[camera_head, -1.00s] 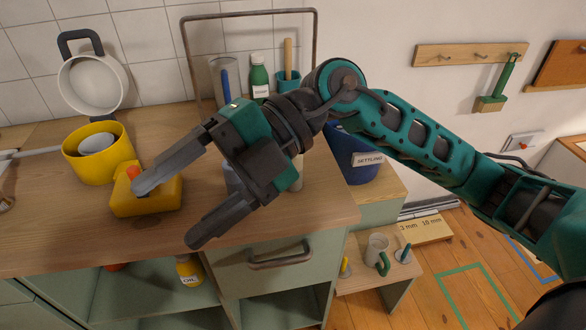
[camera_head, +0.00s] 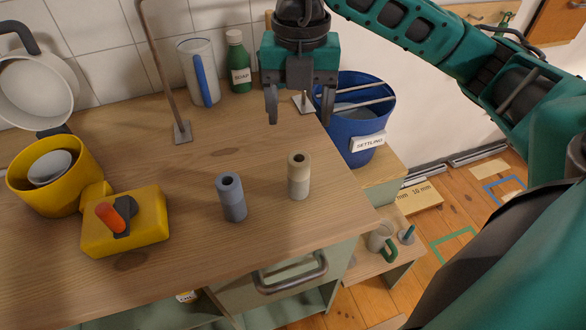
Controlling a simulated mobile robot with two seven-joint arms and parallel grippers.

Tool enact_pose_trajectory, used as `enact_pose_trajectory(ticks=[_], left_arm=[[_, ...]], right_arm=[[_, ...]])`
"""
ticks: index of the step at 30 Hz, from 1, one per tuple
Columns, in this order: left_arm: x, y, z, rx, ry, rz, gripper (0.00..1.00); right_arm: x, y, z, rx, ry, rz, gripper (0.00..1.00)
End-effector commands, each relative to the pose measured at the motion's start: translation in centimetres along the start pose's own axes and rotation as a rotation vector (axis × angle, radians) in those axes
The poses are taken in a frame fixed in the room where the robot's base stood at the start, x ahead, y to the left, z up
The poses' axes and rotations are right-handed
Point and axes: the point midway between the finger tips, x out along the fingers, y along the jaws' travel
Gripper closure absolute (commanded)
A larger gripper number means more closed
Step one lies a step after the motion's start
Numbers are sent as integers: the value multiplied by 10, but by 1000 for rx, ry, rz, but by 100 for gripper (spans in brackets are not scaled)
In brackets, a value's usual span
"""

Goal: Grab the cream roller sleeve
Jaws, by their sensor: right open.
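The cream roller sleeve (camera_head: 299,170) stands upright on the wooden counter, near its right front edge. It is a short tube with a hole in its top and a greyer lower part. A blue-grey sleeve (camera_head: 231,196) of like shape stands just left of it. My right gripper (camera_head: 300,112) points down above the back of the counter, behind and above the cream sleeve. Its two fingers are apart with nothing between them. My left gripper is out of view.
A yellow box with an orange knob (camera_head: 124,220) and a yellow pot (camera_head: 56,178) stand on the left. A metal frame post (camera_head: 165,75), a clear jug (camera_head: 197,75) and a green soap bottle (camera_head: 238,62) stand behind. A blue settling bucket (camera_head: 356,120) is at right. Counter around the sleeves is clear.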

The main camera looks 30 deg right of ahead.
Motion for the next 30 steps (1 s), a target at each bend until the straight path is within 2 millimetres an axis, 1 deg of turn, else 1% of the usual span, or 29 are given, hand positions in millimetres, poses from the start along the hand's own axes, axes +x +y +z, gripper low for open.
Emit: enact_pose_trajectory(ticks=[1,6,9,14,21,25,30], left_arm=[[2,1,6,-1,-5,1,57],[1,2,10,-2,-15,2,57],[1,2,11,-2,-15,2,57],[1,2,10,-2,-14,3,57],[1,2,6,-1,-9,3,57],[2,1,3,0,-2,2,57],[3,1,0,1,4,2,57]], right_arm=[[12,0,-1,0,4,-2,29],[42,0,-1,0,4,-2,29],[51,0,-1,0,2,0,29],[61,0,-2,-1,2,-1,29],[96,0,-6,-1,4,0,29],[106,0,-5,-1,1,1,29],[108,0,-5,-1,1,2,29]])
